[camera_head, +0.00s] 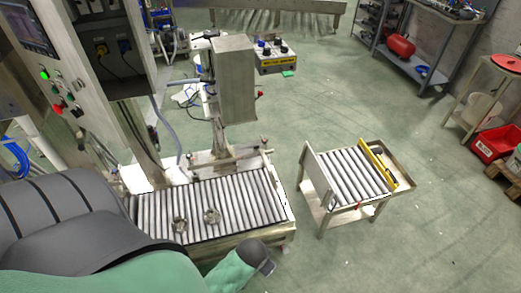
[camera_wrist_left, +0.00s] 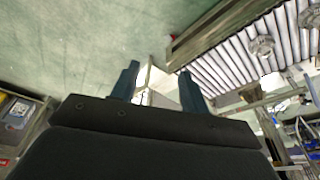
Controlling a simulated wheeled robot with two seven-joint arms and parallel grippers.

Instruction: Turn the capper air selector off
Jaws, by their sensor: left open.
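I cannot tell for sure which control is the capper air selector. A grey panel on the left of the head view carries a green lit button (camera_head: 44,75), a red knob (camera_head: 58,108) and a black selector (camera_head: 76,112). A control box (camera_head: 275,58) with dark knobs and a yellow label stands beyond the capper column (camera_head: 236,82). My left gripper (camera_wrist_left: 158,88) shows in the left wrist view, with two blue fingers apart and nothing between them. My left arm spans the lower left of the head view; its fingers do not show there. My right gripper is out of view.
A red crate (camera_head: 492,142) and a shelf (camera_head: 428,72) are at the far right. Green floor lies clear between.

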